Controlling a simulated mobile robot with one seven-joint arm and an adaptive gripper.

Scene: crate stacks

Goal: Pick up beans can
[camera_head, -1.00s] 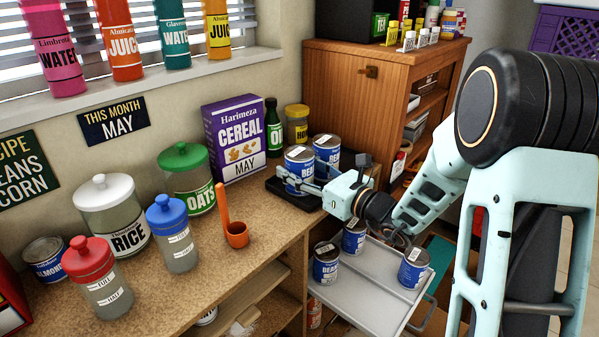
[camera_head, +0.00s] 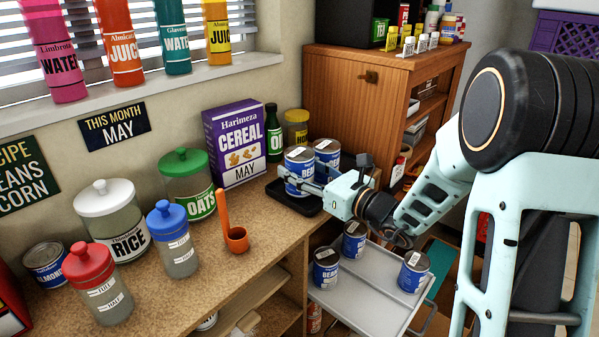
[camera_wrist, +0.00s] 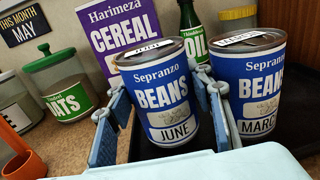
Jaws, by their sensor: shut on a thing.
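A blue and white beans can (camera_wrist: 163,98) stands upright between my fingers; its label reads JUNE. In the head view, this can (camera_head: 299,158) is at the left of a pair on the counter's far end. My gripper (camera_wrist: 163,122) is shut on it, with a finger on each side. It also shows in the head view (camera_head: 304,184), reaching in from the right. A second beans can (camera_wrist: 249,95), marked MARCH, stands close to the right finger; in the head view, it is behind the first (camera_head: 327,151). The held can's base is partly hidden.
A black tray (camera_head: 287,200) lies under the pair of cans. A cereal box (camera_head: 236,150), green bottle (camera_head: 274,135) and yellow-lidded jar (camera_head: 297,130) stand behind. Three more beans cans, one here (camera_head: 326,267), stand on a grey cart (camera_head: 375,285) below. A wooden cabinet (camera_head: 345,95) is close behind.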

